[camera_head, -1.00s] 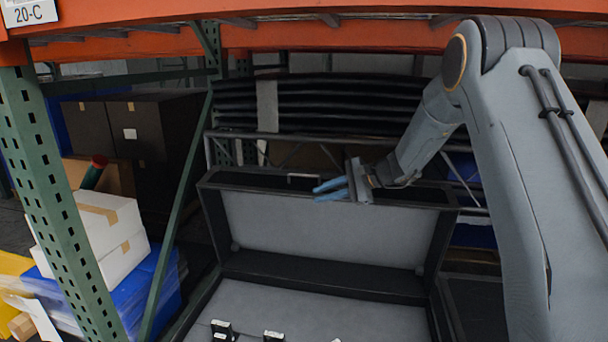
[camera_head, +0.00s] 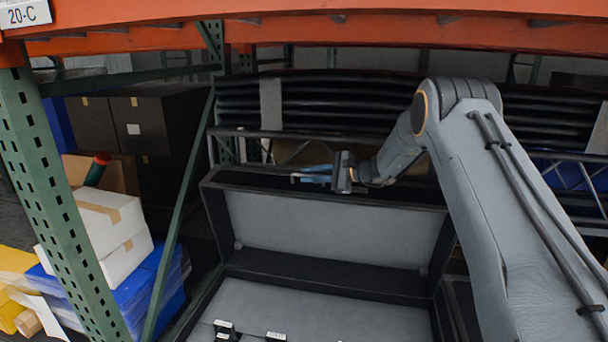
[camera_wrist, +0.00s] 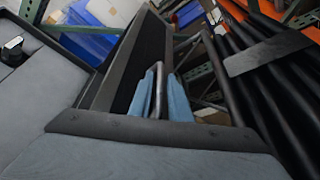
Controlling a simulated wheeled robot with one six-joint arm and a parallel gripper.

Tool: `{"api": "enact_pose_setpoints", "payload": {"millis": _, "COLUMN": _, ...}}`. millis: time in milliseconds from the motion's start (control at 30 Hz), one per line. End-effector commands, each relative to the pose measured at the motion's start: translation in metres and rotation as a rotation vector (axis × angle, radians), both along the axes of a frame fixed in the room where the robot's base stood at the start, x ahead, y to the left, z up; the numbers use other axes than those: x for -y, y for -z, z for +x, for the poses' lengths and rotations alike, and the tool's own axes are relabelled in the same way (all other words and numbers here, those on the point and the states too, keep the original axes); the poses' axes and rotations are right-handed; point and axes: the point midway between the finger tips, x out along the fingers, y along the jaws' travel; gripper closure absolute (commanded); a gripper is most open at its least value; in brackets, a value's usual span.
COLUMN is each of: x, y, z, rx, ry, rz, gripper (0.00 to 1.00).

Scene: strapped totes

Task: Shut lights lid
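The large black case has its grey-lined lid (camera_head: 335,232) standing open, tilted back at the rear of the case's lower part (camera_head: 300,305). A thin light handle (camera_head: 294,179) sits on the lid's top edge; in the wrist view it is a grey bar (camera_wrist: 158,88). My gripper (camera_head: 314,175) is at this handle, with its blue fingers on either side of the bar. The fingers look slightly apart, with narrow gaps beside the bar; firm contact does not show. The fingers hide most of the handle in the head view.
Small black-and-white items (camera_head: 225,329) lie in the case's lower part at the front. A green rack post (camera_head: 50,190) and white boxes (camera_head: 108,225) on blue totes stand left. An orange beam (camera_head: 330,30) crosses above; black tubes (camera_head: 350,110) lie behind the lid.

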Motion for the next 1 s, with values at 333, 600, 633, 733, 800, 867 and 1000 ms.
{"api": "enact_pose_setpoints", "payload": {"millis": 333, "x": -0.022, "y": 0.006, "z": 0.009, "rx": 0.001, "ry": -0.003, "rz": -0.001, "gripper": 0.83}}
{"api": "enact_pose_setpoints", "payload": {"millis": 600, "x": -0.022, "y": 0.006, "z": 0.009, "rx": 0.001, "ry": -0.003, "rz": -0.001, "gripper": 0.98}}
{"api": "enact_pose_setpoints", "payload": {"millis": 633, "x": -0.022, "y": 0.006, "z": 0.009, "rx": 0.001, "ry": -0.003, "rz": -0.001, "gripper": 1.00}}
{"api": "enact_pose_setpoints", "payload": {"millis": 733, "x": -0.022, "y": 0.006, "z": 0.009, "rx": 0.001, "ry": -0.003, "rz": -0.001, "gripper": 1.00}}
{"api": "enact_pose_setpoints", "payload": {"millis": 800, "x": -0.022, "y": 0.006, "z": 0.009, "rx": 0.001, "ry": -0.003, "rz": -0.001, "gripper": 1.00}}
{"api": "enact_pose_setpoints", "payload": {"millis": 867, "x": -0.022, "y": 0.006, "z": 0.009, "rx": 0.001, "ry": -0.003, "rz": -0.001, "gripper": 1.00}}
{"api": "enact_pose_setpoints", "payload": {"millis": 1000, "x": -0.022, "y": 0.007, "z": 0.011, "rx": 0.008, "ry": -0.003, "rz": -0.002, "gripper": 1.00}}
